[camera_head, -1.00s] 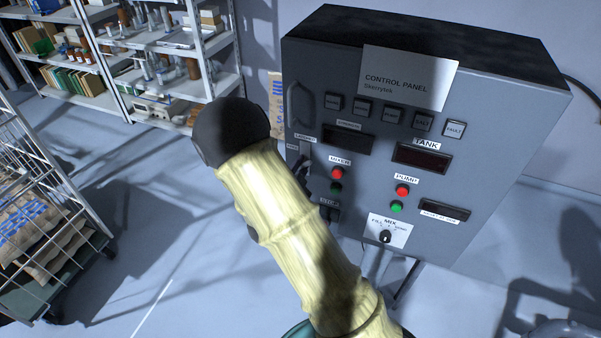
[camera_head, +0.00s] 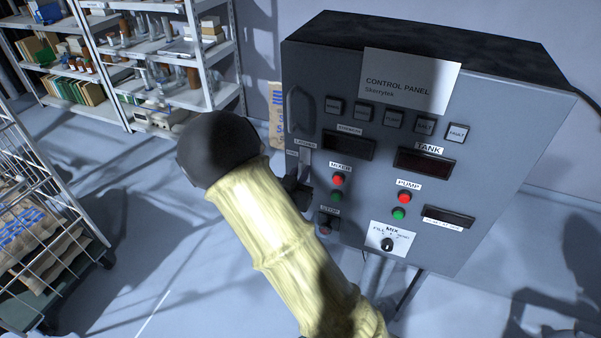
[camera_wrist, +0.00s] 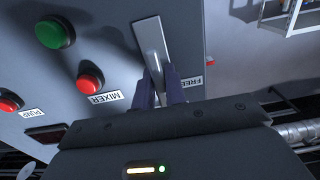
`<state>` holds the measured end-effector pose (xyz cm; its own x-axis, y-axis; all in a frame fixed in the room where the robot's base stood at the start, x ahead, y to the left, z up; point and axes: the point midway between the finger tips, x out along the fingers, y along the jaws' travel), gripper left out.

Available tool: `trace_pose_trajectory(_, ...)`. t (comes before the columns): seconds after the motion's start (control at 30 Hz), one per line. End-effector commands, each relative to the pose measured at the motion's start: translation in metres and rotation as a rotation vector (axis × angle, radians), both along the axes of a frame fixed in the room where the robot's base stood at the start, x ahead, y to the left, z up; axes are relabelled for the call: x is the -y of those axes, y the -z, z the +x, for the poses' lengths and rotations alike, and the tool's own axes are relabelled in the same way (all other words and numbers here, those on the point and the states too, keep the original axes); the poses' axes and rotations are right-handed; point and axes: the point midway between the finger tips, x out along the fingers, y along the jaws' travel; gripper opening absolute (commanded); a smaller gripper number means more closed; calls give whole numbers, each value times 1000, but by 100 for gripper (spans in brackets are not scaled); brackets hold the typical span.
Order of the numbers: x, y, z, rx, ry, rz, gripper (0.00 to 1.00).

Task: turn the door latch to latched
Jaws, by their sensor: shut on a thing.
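The door latch is a flat grey metal lever (camera_wrist: 152,42) on the face of the control panel. In the wrist view it runs down between my gripper's two dark fingers (camera_wrist: 162,86), which are shut on its lower end. The FREE label (camera_wrist: 189,83) is just right of the fingers. In the head view the latch (camera_head: 306,160) shows as a light strip at the panel's left side, under a small label. My gripper (camera_head: 296,188) is a dark shape there, partly hidden by my arm. The lever's exact angle is hard to tell.
The control panel (camera_head: 470,95) has a red mixer button (camera_head: 338,180), a green button (camera_wrist: 54,32) and a mix knob (camera_head: 387,244) near the latch. A vertical handle (camera_head: 299,108) is above it. Shelves (camera_head: 165,50) and a wire cart (camera_head: 60,190) stand left, with open floor between.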

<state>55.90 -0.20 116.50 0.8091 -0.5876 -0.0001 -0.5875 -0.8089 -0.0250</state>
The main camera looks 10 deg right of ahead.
Motion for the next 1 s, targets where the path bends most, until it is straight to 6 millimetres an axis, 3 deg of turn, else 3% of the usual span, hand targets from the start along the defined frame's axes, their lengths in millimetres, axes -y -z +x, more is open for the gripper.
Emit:
trace_pose_trajectory(0.57, 0, 1, 0, -27, 1, -32, 0)
trace_pose_trajectory(0.6, 0, 1, 0, -27, 0, -32, 20)
trace_pose_trajectory(0.67, 0, 1, 0, -26, 0, -33, 32)
trace_pose_trajectory(1.0, -1, 1, -1, -24, 0, -32, 35)
